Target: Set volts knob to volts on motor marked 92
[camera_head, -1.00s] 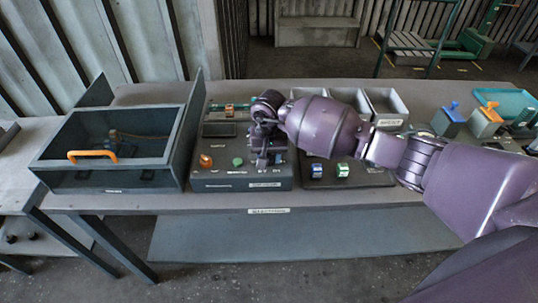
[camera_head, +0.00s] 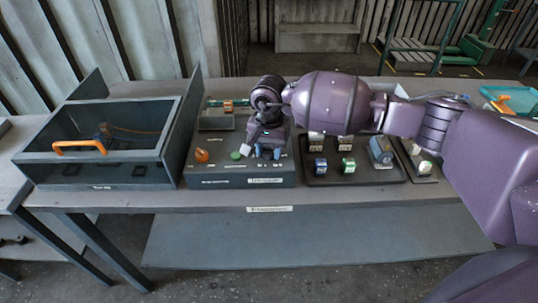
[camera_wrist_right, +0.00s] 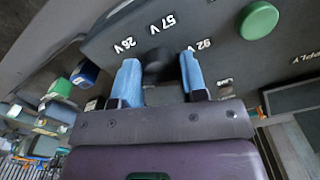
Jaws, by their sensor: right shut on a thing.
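My right gripper (camera_head: 268,152) is over the right part of the dark control box (camera_head: 205,172). In the right wrist view its two blue fingertips (camera_wrist_right: 160,80) are on either side of a round black knob (camera_wrist_right: 156,66), shut on it. White labels 26 V, 57 V and 92 V stand around the knob; where its pointer aims cannot be told. In the head view the gripper hides the knob. Small motors with blue (camera_head: 320,166) and green (camera_head: 348,165) parts stand on a dark tray (camera_head: 340,180) to the right; their markings are too small to read. My left gripper is not in view.
The box also has an orange knob (camera_head: 201,155) and a green button (camera_head: 236,155). An open dark bin (camera_head: 110,172) with an orange handle (camera_head: 80,146) stands at its left. A turquoise tray (camera_head: 515,104) is at the far right.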

